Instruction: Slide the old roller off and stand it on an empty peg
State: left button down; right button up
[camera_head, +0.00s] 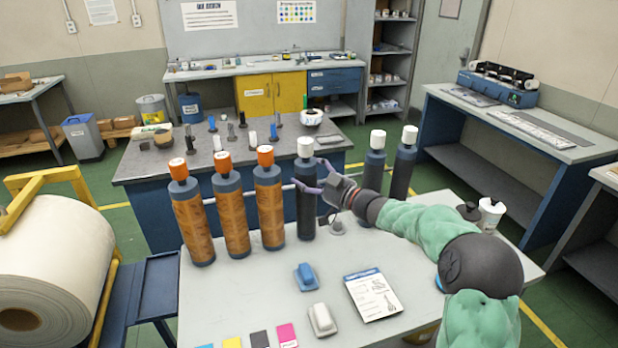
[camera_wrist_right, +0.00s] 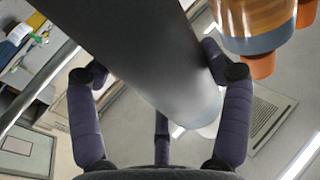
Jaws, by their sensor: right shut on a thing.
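My right gripper (camera_head: 313,178) is shut on a dark grey roller with a white cap (camera_head: 306,212), at its upper part. The roller stands about upright at the back of the light table. In the right wrist view, its smooth dark body (camera_wrist_right: 145,55) lies between the purple fingers (camera_wrist_right: 160,110). Two more dark, white-capped rollers (camera_head: 374,168) (camera_head: 403,165) stand to its right, partly behind my arm. Three orange rollers with orange caps (camera_head: 194,222) (camera_head: 232,215) (camera_head: 269,208) stand to its left. A small grey stand (camera_head: 337,226) is beside the held roller; whether it is an empty peg I cannot tell. My left gripper is out of view.
The light table (camera_head: 240,290) holds a blue block (camera_head: 306,277), a white block (camera_head: 322,320), a printed sheet (camera_head: 372,294) and coloured cards (camera_head: 287,334). A thin metal bar runs behind the rollers. A large white web roll (camera_head: 50,265) stands at the left.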

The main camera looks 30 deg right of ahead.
jog(key=shift+r, duration=0.15)
jog(key=o, duration=1.6)
jog(key=shift+f, duration=0.2)
jog(key=v, duration=1.2)
jog(key=shift+r, duration=0.1)
